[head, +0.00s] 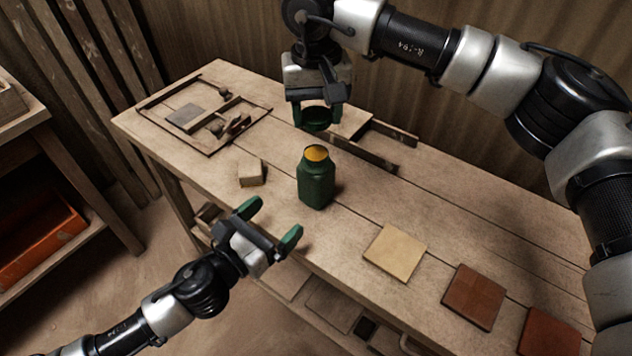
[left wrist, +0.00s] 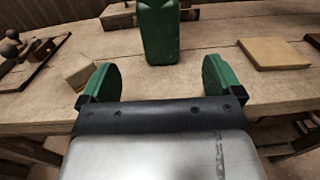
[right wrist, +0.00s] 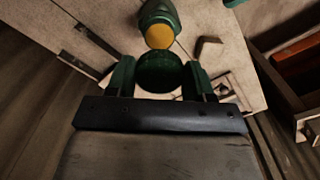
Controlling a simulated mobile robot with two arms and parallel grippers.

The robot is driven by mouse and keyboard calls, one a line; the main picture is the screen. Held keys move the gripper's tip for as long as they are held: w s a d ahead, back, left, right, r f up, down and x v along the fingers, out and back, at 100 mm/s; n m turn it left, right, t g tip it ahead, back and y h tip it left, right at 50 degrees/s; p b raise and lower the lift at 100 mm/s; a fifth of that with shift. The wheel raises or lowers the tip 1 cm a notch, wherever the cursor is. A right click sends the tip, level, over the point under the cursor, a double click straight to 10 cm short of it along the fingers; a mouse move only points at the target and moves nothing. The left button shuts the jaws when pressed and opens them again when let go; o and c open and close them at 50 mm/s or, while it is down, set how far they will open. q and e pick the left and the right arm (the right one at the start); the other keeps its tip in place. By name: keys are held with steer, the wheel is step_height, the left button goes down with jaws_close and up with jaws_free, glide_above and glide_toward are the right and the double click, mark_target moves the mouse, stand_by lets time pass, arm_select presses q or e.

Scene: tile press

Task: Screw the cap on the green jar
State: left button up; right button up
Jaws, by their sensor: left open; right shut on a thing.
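The green jar (head: 317,182) stands upright on the table, its open mouth showing yellow-orange inside. It also shows in the left wrist view (left wrist: 158,38), top cut off, and in the right wrist view (right wrist: 158,20). My right gripper (head: 316,108) is shut on the dark green cap (head: 316,120), held in the air above and behind the jar, apart from it. The cap sits between the right fingers in the right wrist view (right wrist: 160,72). My left gripper (head: 270,222) is open and empty, in front of the jar at the table's near edge, its fingers pointing toward the jar.
A small wooden block (head: 251,174) lies left of the jar. A framed tray (head: 165,125) with tools is at the far left. A tan tile (head: 395,252) and brown-red tiles (head: 474,296) lie to the right. A wooden bracket (head: 385,135) is behind the jar.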

mark_target(306, 188)
arm_select(q)
steer(key=x, duration=1.2)
steer(key=shift+c, duration=0.3)
steer(key=c, duration=1.3)
arm_select(e)
steer(key=shift+f, duration=2.5)
steer(key=shift+f, duration=0.1)
steer(key=shift+f, duration=0.8)
steer(key=shift+f, duration=0.55)
